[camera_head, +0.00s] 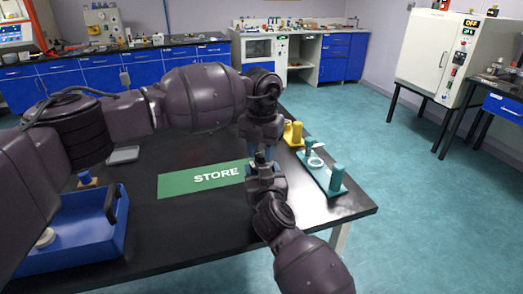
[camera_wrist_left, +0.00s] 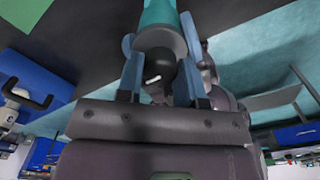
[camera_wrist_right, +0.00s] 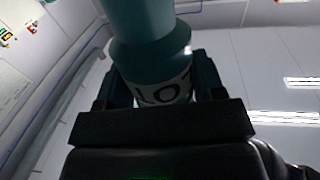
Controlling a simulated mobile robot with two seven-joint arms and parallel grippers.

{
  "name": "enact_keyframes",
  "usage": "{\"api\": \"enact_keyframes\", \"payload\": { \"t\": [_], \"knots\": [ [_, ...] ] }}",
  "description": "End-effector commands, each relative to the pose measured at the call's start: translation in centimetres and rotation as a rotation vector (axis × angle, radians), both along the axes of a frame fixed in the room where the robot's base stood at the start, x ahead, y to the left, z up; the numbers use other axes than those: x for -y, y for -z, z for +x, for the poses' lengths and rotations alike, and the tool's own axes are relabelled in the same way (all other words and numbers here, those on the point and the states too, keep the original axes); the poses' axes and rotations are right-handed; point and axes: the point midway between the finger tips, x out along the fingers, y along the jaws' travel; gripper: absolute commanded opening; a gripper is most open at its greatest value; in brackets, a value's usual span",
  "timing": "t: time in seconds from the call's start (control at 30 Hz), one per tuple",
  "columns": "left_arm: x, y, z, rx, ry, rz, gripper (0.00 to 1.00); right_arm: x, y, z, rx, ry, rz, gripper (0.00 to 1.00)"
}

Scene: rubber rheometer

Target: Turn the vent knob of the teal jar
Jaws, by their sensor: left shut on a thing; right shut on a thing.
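My two grippers meet over the table in the head view, where the arms mostly hide the jar. My left gripper (camera_head: 264,150) comes from above, and my right gripper (camera_head: 262,168) faces it from below. In the left wrist view, the teal jar (camera_wrist_left: 158,22) reaches in from the top. A dark knob (camera_wrist_left: 160,72) with a white mark sits at its end, between my blue fingers, which are shut on it. In the right wrist view, the teal jar (camera_wrist_right: 150,55) has dark lettering on a pale band, and my fingers are shut around it there.
A green STORE mat (camera_head: 180,182) lies on the black table left of the grippers. A blue tray (camera_head: 75,240) stands front left. A teal stand (camera_head: 328,182) with posts and a yellow piece (camera_head: 293,133) are to the right, near the table edge.

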Motion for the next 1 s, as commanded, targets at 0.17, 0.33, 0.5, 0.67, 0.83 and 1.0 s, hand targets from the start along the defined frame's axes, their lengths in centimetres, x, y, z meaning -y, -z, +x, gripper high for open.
{"api": "enact_keyframes", "payload": {
  "t": [0.17,0.33,0.5,0.67,0.83,1.0],
  "knots": [
    [0.04,-0.05,-0.03,0.0,0.054,-0.001,0.1,0.06,0.07,0.02,-0.002,0.001,0.0,0.35],
    [0.04,-0.05,-0.04,0.0,0.076,-0.001,0.1,0.07,0.07,0.02,-0.002,0.002,0.0,0.35],
    [0.04,-0.05,-0.03,0.0,0.08,-0.001,0.1,0.08,0.07,0.02,-0.002,0.002,0.0,0.35],
    [0.03,-0.05,-0.03,0.0,0.079,0.0,0.1,0.08,0.08,0.02,-0.002,0.002,0.0,0.35],
    [0.03,-0.05,-0.03,0.0,0.078,0.0,0.51,0.08,0.08,0.02,-0.002,0.002,0.0,0.35],
    [0.02,-0.02,-0.01,0.0,0.078,0.0,0.61,0.07,0.07,0.02,-0.001,0.001,0.0,0.35]
  ]
}}
